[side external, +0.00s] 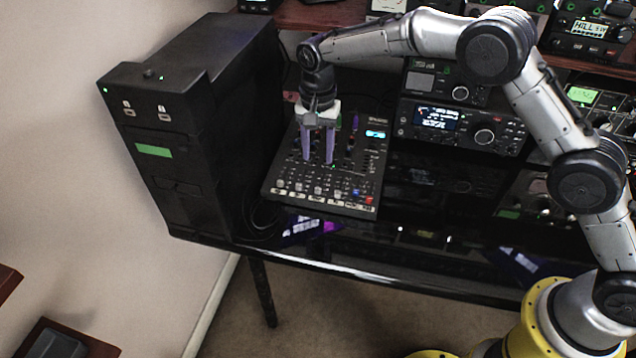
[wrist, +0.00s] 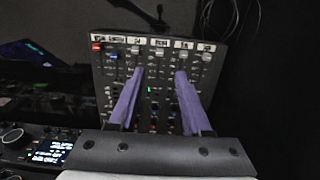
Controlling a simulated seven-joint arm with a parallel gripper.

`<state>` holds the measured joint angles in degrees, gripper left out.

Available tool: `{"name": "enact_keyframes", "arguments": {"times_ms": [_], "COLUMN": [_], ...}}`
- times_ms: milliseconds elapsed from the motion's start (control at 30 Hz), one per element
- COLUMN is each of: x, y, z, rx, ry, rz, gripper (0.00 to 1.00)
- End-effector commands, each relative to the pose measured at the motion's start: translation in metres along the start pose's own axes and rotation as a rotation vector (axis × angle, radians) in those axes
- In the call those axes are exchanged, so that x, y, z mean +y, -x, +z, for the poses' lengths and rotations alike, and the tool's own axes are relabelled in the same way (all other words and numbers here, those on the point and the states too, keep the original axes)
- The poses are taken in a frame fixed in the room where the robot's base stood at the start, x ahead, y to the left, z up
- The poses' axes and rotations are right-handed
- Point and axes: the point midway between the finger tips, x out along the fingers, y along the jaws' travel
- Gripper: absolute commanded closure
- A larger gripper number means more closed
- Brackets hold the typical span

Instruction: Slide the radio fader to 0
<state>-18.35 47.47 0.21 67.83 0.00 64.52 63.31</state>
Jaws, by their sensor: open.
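The mixer panel (side external: 372,165) lies on the dark desk beside the black tower. It also shows upside down in the wrist view (wrist: 222,60). A row of pale fader caps (side external: 318,190) runs along its near edge, with a blue cap (side external: 355,191) and a red piece (side external: 369,199) at the right end. The row is at the top of the panel in the wrist view (wrist: 159,52). I cannot read which fader is the radio one. My gripper (side external: 318,160) points down over the middle of the panel, its two purple fingers apart and empty. The fingertips (wrist: 160,72) appear just short of the fader row.
A tall black tower (side external: 155,150) stands close to the left of the mixer. Radio units (side external: 462,128) with knobs and screens are stacked to the right. The glossy desk front (side external: 400,260) is mostly clear.

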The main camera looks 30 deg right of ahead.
Motion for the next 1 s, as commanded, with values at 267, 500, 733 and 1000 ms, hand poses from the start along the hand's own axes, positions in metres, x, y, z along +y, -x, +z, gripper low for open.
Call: {"name": "enact_keyframes", "arguments": {"times_ms": [267, 500, 733, 1000], "x": [0.001, 0.001, 0.000, 0.000], "y": [-0.057, -0.093, -0.106, -0.106], "z": [0.000, 0.000, 0.000, 0.000], "rx": [-0.002, -0.001, 0.000, 0.000], "ry": [-0.001, -0.001, -0.001, -0.001], "rz": [0.004, 0.002, 0.000, 0.000], "gripper": [0.51, 0.51, 0.51, 0.53]}}
